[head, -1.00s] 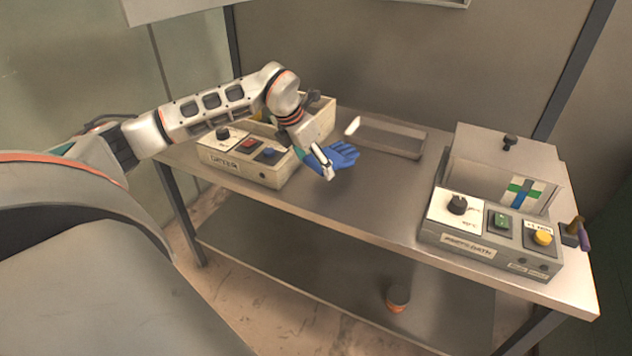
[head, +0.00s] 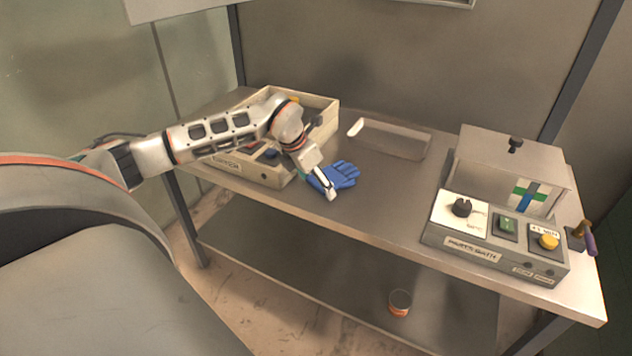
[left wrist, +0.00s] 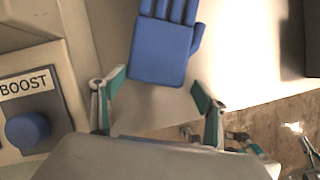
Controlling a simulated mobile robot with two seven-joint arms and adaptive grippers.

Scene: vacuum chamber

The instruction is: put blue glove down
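The blue glove (head: 343,174) is at the table top, just right of the beige control box, and appears to lie flat. My left gripper (head: 323,187) is low over the table at the glove's cuff end. In the left wrist view the glove (left wrist: 163,48) is palm-side toward the camera, its fingers cut off by the top edge. The left gripper's fingertips (left wrist: 158,90) are spread apart on either side of the cuff, with small gaps showing, so it looks open. My right gripper is not in view.
The metal table (head: 380,205) has free room in the middle. The beige box (head: 240,170) stands left, with a blue BOOST knob (left wrist: 27,130). A shallow tray (head: 393,140) lies behind the glove. A grey control box (head: 470,243) stands right. A can (head: 399,303) is on the lower shelf.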

